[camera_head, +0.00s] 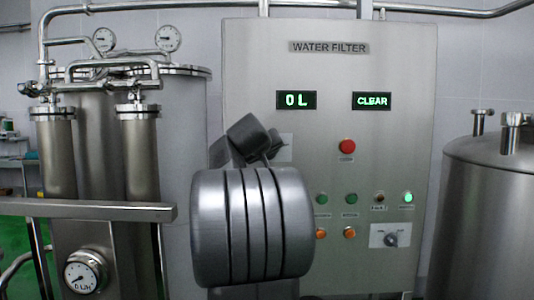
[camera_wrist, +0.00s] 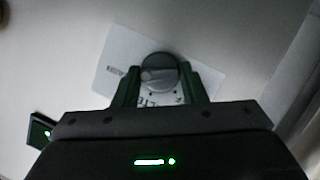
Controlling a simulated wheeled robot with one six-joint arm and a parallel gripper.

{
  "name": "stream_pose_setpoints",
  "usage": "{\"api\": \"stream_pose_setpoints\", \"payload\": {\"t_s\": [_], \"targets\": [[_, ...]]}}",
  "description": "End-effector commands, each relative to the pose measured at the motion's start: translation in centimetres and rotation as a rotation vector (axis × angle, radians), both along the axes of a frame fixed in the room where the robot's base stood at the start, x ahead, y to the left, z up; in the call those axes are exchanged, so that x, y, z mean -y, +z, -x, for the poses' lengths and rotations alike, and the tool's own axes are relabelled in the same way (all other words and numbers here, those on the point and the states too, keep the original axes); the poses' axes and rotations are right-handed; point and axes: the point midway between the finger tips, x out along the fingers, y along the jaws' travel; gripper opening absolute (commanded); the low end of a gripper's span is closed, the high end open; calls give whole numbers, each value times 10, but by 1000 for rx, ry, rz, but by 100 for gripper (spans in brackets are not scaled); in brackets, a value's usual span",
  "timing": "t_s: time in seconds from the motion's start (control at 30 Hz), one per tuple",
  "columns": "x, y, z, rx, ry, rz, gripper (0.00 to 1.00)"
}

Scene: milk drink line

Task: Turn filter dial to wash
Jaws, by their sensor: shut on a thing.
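The filter dial (camera_wrist: 158,68) is a round grey knob on a white plate (camera_wrist: 115,50) in the wrist view. Lettering on the plate is partly covered, so I cannot read the dial's setting. My gripper (camera_wrist: 158,88) has its two green fingers on either side of the dial, shut on it. In the head view my gripper (camera_head: 250,140) is dark, in front of the panel's left middle. My arm hides the dial there; only an edge of its white plate (camera_head: 286,147) shows.
The WATER FILTER panel (camera_head: 330,75) shows "0 L" (camera_head: 297,100) and "CLEAR" (camera_head: 372,101). A red button (camera_head: 347,146), several small buttons and a second dial (camera_head: 391,240) are right of my arm. Steel filter tanks (camera_head: 90,150) stand left, a steel tank (camera_head: 490,210) right.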

Motion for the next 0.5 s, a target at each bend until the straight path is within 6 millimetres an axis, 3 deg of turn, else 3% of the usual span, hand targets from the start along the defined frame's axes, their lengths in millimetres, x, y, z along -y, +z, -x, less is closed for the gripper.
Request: {"api": "stream_pose_setpoints", "payload": {"t_s": [0.07,0.1,0.2,0.5], "targets": [[0,0,0,2,0,-1,15],[0,0,0,2,-1,-1,44],[0,0,0,1,0,0,59],[0,0,2,0,0,0,59]]}}
